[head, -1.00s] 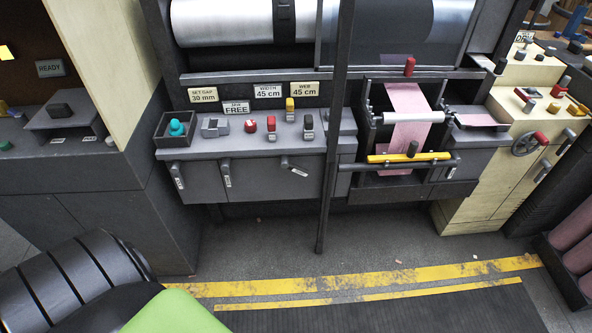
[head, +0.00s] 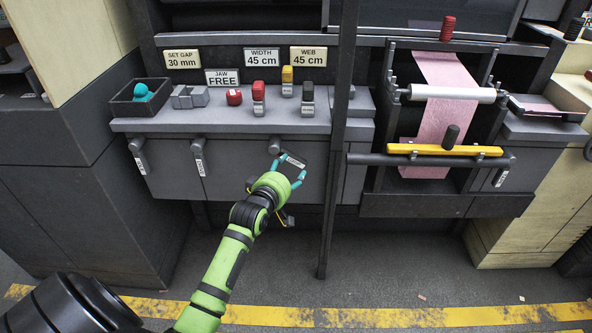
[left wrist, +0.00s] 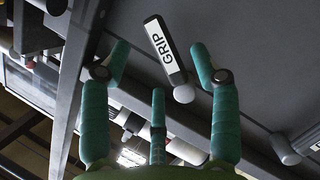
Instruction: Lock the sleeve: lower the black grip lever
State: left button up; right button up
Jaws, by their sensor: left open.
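The black grip lever (head: 292,160) is on the grey front panel below the shelf. In the left wrist view the lever, with a white GRIP label (left wrist: 161,43), shows between the fingertips. My left gripper (head: 288,172) is open, its teal fingers around the lever's outer end. I cannot tell whether they touch it. It also shows in the left wrist view (left wrist: 160,60). A sign above the shelf reads JAW FREE (head: 222,78). My right gripper is not in view.
Two other levers (head: 139,156) and (head: 199,157) hang down to the left. Red, yellow and black controls (head: 259,97) stand on the shelf. A dark vertical post (head: 335,180) is close to the right. Pink felt (head: 438,110) runs over a roller further right.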

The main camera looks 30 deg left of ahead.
aim_at(296, 160)
pick_arm(q)
jog(key=shift+w+a+r, duration=0.15)
jog(key=shift+w+r, duration=0.1)
jog(key=b+x, duration=0.1)
jog(key=x, duration=0.5)
jog(key=shift+w, duration=0.25)
grip_shut()
